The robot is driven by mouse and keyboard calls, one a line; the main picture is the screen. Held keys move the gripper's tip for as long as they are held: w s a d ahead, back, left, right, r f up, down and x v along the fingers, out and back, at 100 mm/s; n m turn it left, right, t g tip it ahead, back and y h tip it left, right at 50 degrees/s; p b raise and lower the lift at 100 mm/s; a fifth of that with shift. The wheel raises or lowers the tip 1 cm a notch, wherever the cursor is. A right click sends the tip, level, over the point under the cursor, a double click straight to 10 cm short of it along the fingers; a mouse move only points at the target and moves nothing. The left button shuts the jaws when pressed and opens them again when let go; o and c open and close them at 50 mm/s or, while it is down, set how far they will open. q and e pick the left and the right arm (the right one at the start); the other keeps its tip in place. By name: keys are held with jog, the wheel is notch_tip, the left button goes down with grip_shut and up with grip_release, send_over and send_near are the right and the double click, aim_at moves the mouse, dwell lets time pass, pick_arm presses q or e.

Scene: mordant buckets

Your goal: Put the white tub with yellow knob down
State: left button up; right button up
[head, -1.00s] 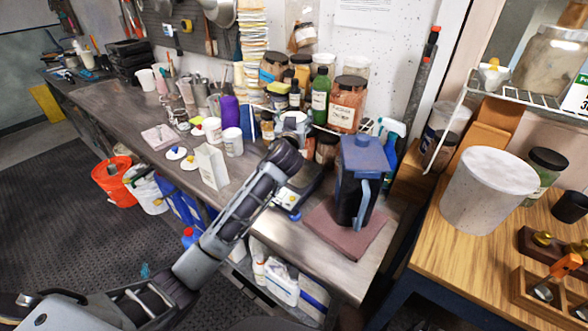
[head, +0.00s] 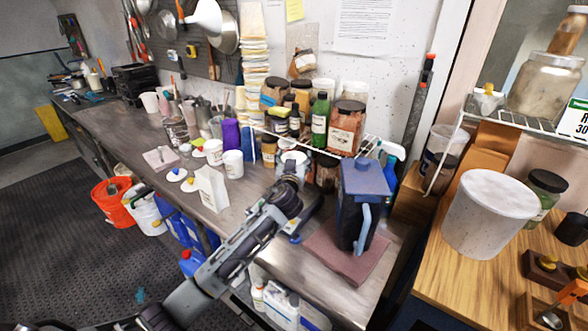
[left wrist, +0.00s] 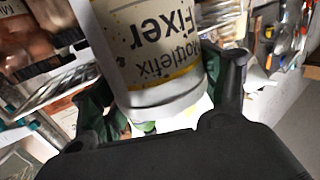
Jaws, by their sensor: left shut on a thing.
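My left gripper (left wrist: 165,110) is shut on a white tub (left wrist: 165,60) with a yellow stripe and dark "Fixer" lettering, upside down in the left wrist view. In the head view the held tub (head: 292,160) shows just beyond my left gripper (head: 289,184), in front of the jars at the back of the bench. The gripper and wrist hide its lower part, so I cannot tell whether it touches the steel bench (head: 262,212). No yellow knob on it can be made out. My right gripper is out of view.
A blue-lidded dark pitcher (head: 363,205) stands on a reddish mat (head: 335,262) to the right. White tubs (head: 232,163), a white carton (head: 211,188) and small lids with knobs (head: 189,185) stand to the left.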

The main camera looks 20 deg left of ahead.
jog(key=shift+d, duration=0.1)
pick_arm(q)
jog(key=shift+f, duration=2)
jog(key=o, duration=1.2)
jog(key=shift+c, duration=0.2)
jog(key=shift+o, duration=1.2)
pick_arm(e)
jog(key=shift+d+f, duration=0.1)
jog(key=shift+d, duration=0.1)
